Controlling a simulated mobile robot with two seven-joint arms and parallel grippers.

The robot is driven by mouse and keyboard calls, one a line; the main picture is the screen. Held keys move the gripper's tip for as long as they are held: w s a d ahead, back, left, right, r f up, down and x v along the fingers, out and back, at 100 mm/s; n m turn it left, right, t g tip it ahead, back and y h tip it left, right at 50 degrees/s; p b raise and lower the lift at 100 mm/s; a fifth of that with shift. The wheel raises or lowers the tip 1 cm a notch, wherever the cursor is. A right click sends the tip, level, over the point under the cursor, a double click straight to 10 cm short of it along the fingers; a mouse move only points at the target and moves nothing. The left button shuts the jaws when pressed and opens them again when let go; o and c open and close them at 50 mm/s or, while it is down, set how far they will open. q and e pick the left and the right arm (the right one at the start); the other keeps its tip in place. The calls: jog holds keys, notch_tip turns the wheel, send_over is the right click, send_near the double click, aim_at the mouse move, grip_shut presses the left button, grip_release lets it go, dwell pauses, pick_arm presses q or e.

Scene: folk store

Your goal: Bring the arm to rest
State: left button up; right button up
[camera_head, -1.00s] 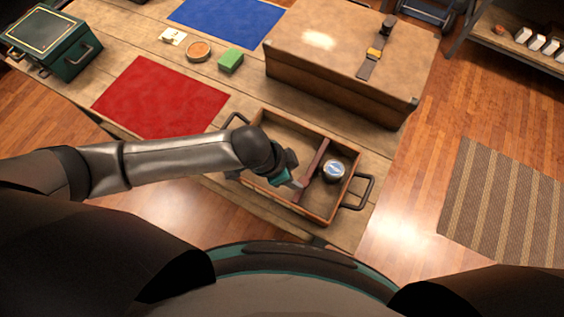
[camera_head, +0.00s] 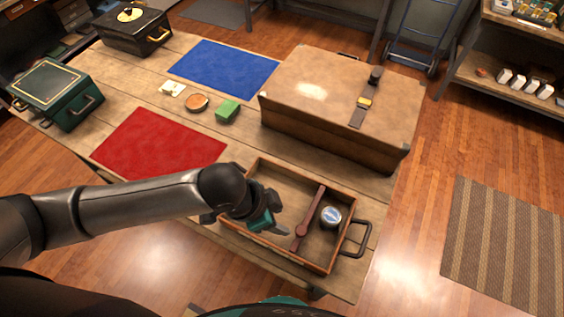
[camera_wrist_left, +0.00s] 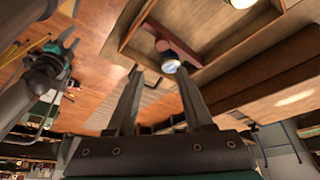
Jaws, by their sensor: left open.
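My left gripper (camera_head: 268,222) is open and empty, above the left part of a wooden tray (camera_head: 334,262) with dark handles. In the left wrist view its two fingers (camera_wrist_left: 158,75) stand apart with nothing between them. The tray has a dark red bar (camera_head: 312,212) across it, with a round knob near its front end. A small round tin (camera_head: 331,216) with a pale blue lid sits right of the bar; it also shows in the left wrist view (camera_wrist_left: 171,65). Another arm of mine shows at the left of that view; its jaw state is unclear.
A large brown case (camera_head: 335,137) stands behind the tray.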

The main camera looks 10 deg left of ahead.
pick_arm(q)
jog(key=d+r+n+t, duration=0.2)
jog(key=d+r+n, duration=0.15)
jog(key=r, duration=0.25)
jog(key=s+a+f+n+y, duration=0.2)
jog(key=s+a+n, duration=0.15)
jog(key=a, duration=0.45)
jog(key=s+a+f+n+y, duration=0.1)
jog(key=s+a+n+y, duration=0.2)
jog(key=a, duration=0.5)
notch_tip(320, 180, down, 33)
jog(key=s+g+h+b, duration=0.1)
jog(key=s+g+b, duration=0.1)
jog(key=b, duration=0.9)
jog(key=s+a+f+b, duration=0.1)
jog(key=s+f+b, duration=0.4)
jog(key=f, duration=0.6)
jog(key=s+a+f+g+b, duration=0.1)
jog(key=s+f+b, duration=0.3)
jog(key=s+f, duration=0.6)
jog(key=shift+a+f+n+b, duration=0.2)
jog(key=shift+f+n+b, duration=0.15)
jog(key=shift+f, duration=0.6)
